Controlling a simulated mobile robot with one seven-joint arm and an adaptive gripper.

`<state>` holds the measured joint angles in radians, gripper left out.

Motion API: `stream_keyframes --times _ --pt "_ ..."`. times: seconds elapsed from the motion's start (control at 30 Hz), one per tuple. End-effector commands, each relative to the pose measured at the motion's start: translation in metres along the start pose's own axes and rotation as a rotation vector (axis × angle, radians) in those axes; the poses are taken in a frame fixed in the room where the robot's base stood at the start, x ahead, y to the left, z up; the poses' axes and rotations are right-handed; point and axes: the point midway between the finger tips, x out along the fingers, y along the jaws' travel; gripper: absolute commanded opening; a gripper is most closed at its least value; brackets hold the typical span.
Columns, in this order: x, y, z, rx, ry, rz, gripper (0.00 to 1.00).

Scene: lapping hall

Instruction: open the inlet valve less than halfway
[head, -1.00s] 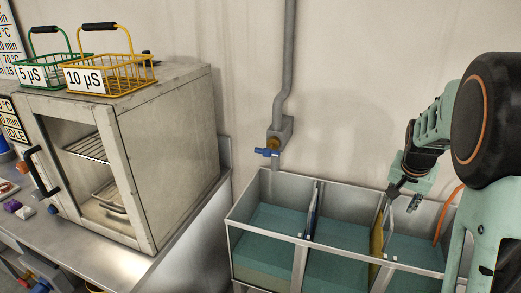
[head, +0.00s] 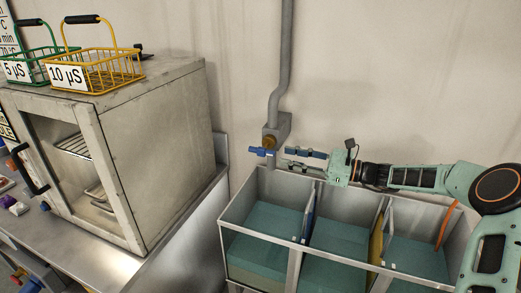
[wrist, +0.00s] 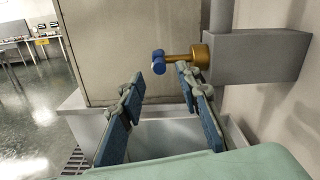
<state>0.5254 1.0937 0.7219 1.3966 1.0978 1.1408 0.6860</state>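The inlet valve has a blue handle (head: 262,151) on a brass stem (head: 269,142), at the foot of a grey wall pipe, above the left compartment of the tank. In the wrist view the blue handle (wrist: 158,62) and brass body (wrist: 200,55) show beyond the fingertips. My gripper (head: 287,157) reaches in from the right, just short of the handle. In the wrist view my gripper (wrist: 158,85) is open and empty, its blue-padded fingers apart, with the handle showing between and just above their tips. No contact is visible.
The tank (head: 232,222) has three compartments of teal liquid, with a blue and a yellow divider. A grey pipe (head: 284,60) runs up the wall. A metal oven (head: 160,150) stands at left, with a green basket (head: 40,62) and a yellow basket (head: 110,72) on top.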

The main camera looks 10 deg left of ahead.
Motion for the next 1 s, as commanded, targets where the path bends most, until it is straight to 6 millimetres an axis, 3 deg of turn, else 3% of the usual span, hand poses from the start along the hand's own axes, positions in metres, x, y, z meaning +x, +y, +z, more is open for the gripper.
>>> stream_keyframes --times 0.17,0.4,0.6,1.0 --pt "0.019 -0.001 0.002 0.004 -0.006 -0.001 0.31" --pt "0.067 0.001 0.002 0.003 -0.004 0.002 0.31" --pt "0.095 0.000 0.001 0.003 -0.002 -0.001 0.31" --pt "0.107 0.000 0.000 0.001 -0.001 -0.001 0.31"
